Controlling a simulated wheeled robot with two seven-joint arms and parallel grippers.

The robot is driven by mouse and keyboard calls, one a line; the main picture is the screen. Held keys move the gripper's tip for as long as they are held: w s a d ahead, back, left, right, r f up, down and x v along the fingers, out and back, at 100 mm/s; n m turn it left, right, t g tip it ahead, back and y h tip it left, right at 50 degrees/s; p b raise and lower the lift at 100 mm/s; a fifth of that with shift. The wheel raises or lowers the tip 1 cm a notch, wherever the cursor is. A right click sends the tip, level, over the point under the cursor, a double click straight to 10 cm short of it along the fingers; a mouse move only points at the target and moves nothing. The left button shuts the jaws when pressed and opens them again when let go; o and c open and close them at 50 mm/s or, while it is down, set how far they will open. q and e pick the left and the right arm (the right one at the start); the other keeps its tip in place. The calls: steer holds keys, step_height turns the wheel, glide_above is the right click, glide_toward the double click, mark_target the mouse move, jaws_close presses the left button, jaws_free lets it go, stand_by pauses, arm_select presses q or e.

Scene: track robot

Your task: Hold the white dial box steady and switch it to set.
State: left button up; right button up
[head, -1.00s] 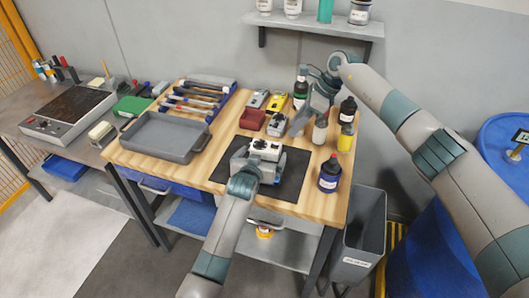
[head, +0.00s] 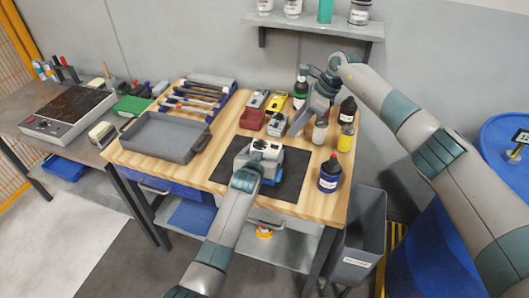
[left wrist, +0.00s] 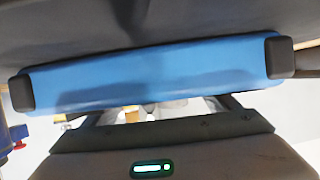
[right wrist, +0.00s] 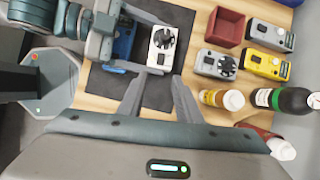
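The white dial box (head: 264,150) sits on the black mat, its dark dial facing up; it also shows in the right wrist view (right wrist: 163,46). My left gripper (head: 262,164) is at the box with its fingers spread wide, one towards each end. Whether they press on it is unclear. In the left wrist view a blue body (left wrist: 150,75) spans between the dark finger pads; it lies on the robot's side of the white top. Its link to the box is unclear. My right gripper (right wrist: 158,82) is empty, fingertips apart, above the table's back right. The dial's set mark is too small to read.
A grey dial box (right wrist: 216,64) and yellow dial box (right wrist: 266,62) stand behind, near a red open bin (right wrist: 225,27). Several bottles stand at the right, including a dark blue-labelled one (head: 329,175). A grey tray (head: 165,137) is at the left. The mat (head: 290,185) has bare room.

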arm_select(q)
steer(key=c, duration=0.5)
arm_select(e)
jaws_close()
steer(key=n+t+h, duration=0.3)
steer(key=n+h, duration=0.1)
steer(key=n, duration=1.9)
glide_above(271, 143)
steer(key=s, duration=0.2)
steer(key=shift+s+d+r, duration=0.1)
steer(key=shift+d+r, duration=0.05)
steer(key=shift+r, duration=0.05)
steer(key=shift+f, duration=3.3)
